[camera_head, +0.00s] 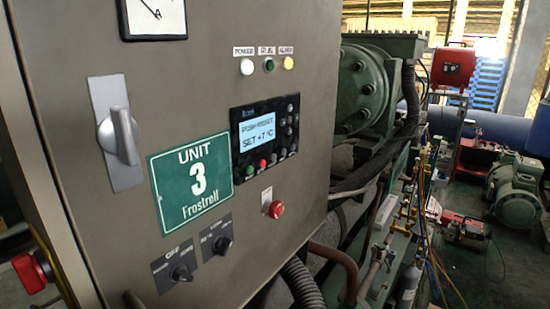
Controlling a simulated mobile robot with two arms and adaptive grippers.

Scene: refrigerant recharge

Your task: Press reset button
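A grey control cabinet (130,215) fills the left and middle of the head view. On its front is a black controller (241,177) whose lit screen (258,137) appears to read "PUSH RESET" and "SET +7 °C". Below the screen are a small green button (250,170) and a small red button (262,163). Lower down, a larger round red button (276,209) sits by a small label plate too small to read. I cannot tell from lettering which button is the reset button. Neither of my grippers is in view.
The cabinet also has a green "UNIT 3 Frostrell" sign (193,182), a grey rotary handle (121,137), two black knobs, three lamps and a red side knob (33,271). Green machinery (362,88), pipes and hoses stand close on the right. The cabinet front is unobstructed.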

